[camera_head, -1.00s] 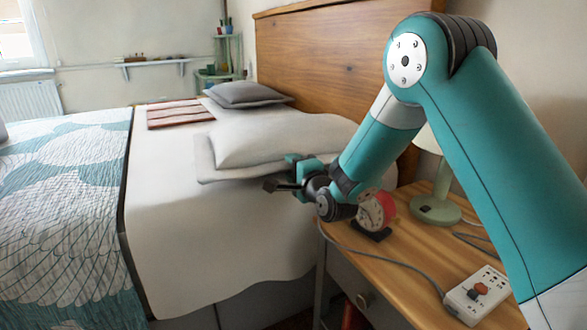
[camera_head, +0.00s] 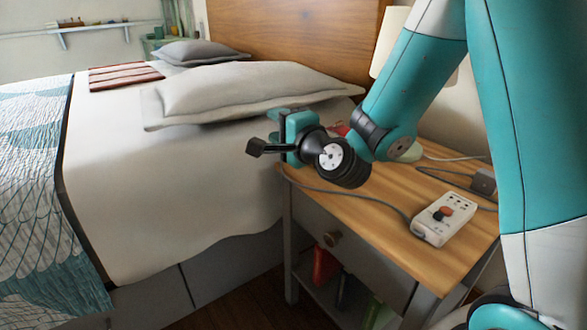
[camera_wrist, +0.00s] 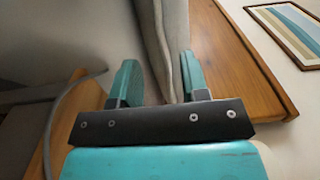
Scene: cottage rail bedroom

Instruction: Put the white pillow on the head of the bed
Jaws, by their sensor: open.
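The white pillow (camera_head: 250,88) lies on the bed's white sheet (camera_head: 170,190), in front of the wooden headboard (camera_head: 310,35), at the bed's near side. A lower pale layer shows under its front edge; I cannot tell whether it is a second pillow. My gripper (camera_head: 282,128) is at the pillow's near right edge, just above the corner where bed and nightstand meet. In the wrist view my gripper (camera_wrist: 160,78) is open, with a pale fabric edge (camera_wrist: 170,45) running between its two fingers, closer to the right one. Contact cannot be told.
A red object is mostly hidden behind my wrist.

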